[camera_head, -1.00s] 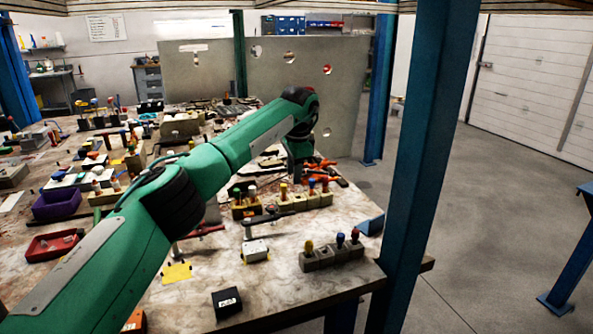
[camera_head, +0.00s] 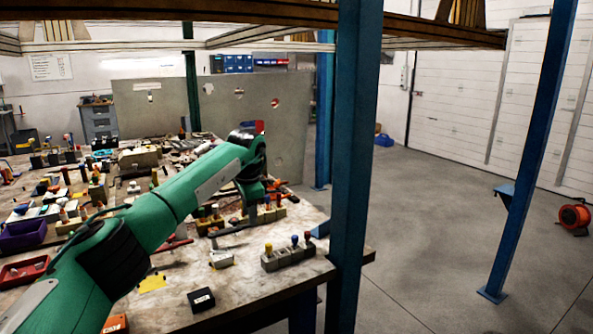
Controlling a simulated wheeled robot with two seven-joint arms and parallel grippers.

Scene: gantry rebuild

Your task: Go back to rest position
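My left arm, green with black joints, reaches in from the lower left over the cluttered table (camera_head: 245,285). Its wrist bends down at the far end. My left gripper (camera_head: 252,200) is small and dark there, above or among the knobbed blocks on the table. The fingers cannot be made out clearly, and I see no object clearly held. My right arm and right gripper are not in view.
A blue post (camera_head: 355,170) stands close at the table's right corner, under an overhead beam (camera_head: 420,28). A knobbed block (camera_head: 288,257) and a black box (camera_head: 201,300) lie near the front edge. The floor (camera_head: 430,230) at right is largely clear; an orange reel (camera_head: 573,218) stands there.

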